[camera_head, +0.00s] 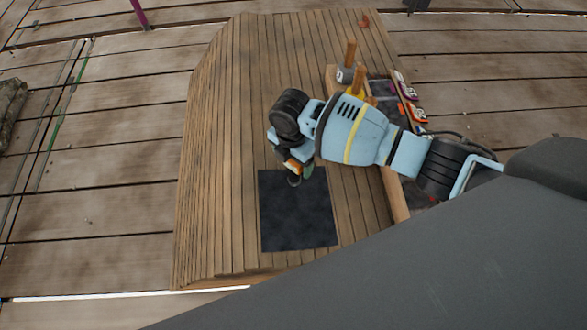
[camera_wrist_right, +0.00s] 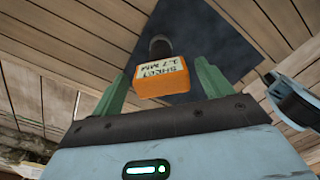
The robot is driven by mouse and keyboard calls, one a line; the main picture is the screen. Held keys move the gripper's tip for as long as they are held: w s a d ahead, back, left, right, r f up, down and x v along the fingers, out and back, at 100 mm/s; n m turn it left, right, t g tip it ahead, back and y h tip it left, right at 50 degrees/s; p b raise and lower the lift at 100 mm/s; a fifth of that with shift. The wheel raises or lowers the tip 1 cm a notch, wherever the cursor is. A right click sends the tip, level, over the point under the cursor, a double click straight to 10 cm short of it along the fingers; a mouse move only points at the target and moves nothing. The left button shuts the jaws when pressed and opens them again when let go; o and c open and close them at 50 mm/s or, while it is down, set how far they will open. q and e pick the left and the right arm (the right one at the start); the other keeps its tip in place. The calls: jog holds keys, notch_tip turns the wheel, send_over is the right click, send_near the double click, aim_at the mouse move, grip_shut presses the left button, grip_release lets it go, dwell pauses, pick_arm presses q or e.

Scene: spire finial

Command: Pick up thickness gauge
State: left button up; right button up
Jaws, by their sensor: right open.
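The thickness gauge (camera_head: 292,167) shows as a small orange block with a dark rounded end beside the far edge of the black mat. In the right wrist view the orange block (camera_wrist_right: 163,80) carries a pale handwritten label that seems to give a size in mm. My right gripper (camera_head: 296,170) is open above the slatted table. Its green fingers (camera_wrist_right: 160,84) stand on either side of the orange block, with a gap showing on each side. My arm hides part of the gauge in the head view. My left gripper is not in view.
A wooden-edged tray (camera_head: 397,205) at the right, partly under my arm, holds wooden-handled tools (camera_head: 346,70) and other small items. The table's left side is clear.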

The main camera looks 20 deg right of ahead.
notch_tip(320, 180, down, 3)
jog(key=shift+s+d+f+b, duration=0.1)
jog(key=shift+f+b, duration=0.05)
jog(key=shift+b, duration=0.3)
jog(key=shift+c, duration=0.9)
jog(key=c, duration=1.1)
jog(key=shift+r, duration=0.2)
